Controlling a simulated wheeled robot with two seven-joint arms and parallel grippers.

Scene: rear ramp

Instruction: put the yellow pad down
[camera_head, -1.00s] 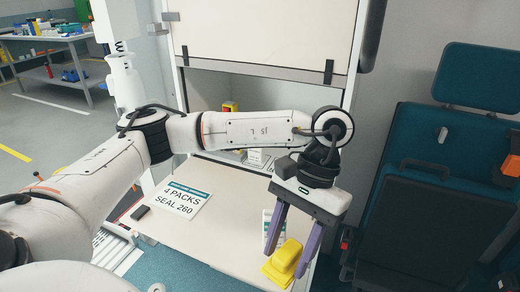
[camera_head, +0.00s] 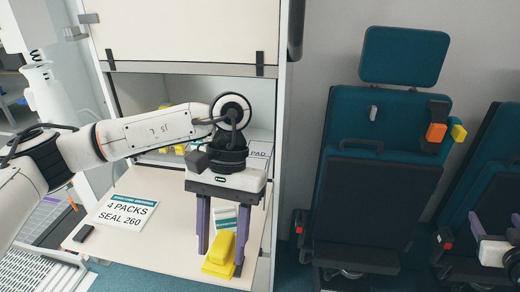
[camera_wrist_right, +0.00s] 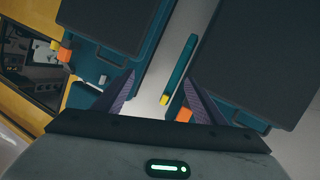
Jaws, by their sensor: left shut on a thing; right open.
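My left gripper (camera_head: 221,262) points down over the front right of the cream worktop (camera_head: 150,245). Its purple fingers stand on either side of the yellow pad (camera_head: 218,256) and are shut on it. The pad is at the worktop's surface near its front edge; I cannot tell whether it touches or hangs just above. My right gripper (camera_head: 497,222) is at the right edge of the head view, in front of a seat. In the right wrist view (camera_wrist_right: 158,92) its fingers are apart with nothing between them.
A card reading "4 PACKS SEAL 260" (camera_head: 126,212) and a small black object (camera_head: 85,233) lie left on the worktop. A white and green item (camera_head: 224,218) is just behind the pad. Teal seats (camera_head: 385,110) stand right of the cabinet. The worktop's middle is clear.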

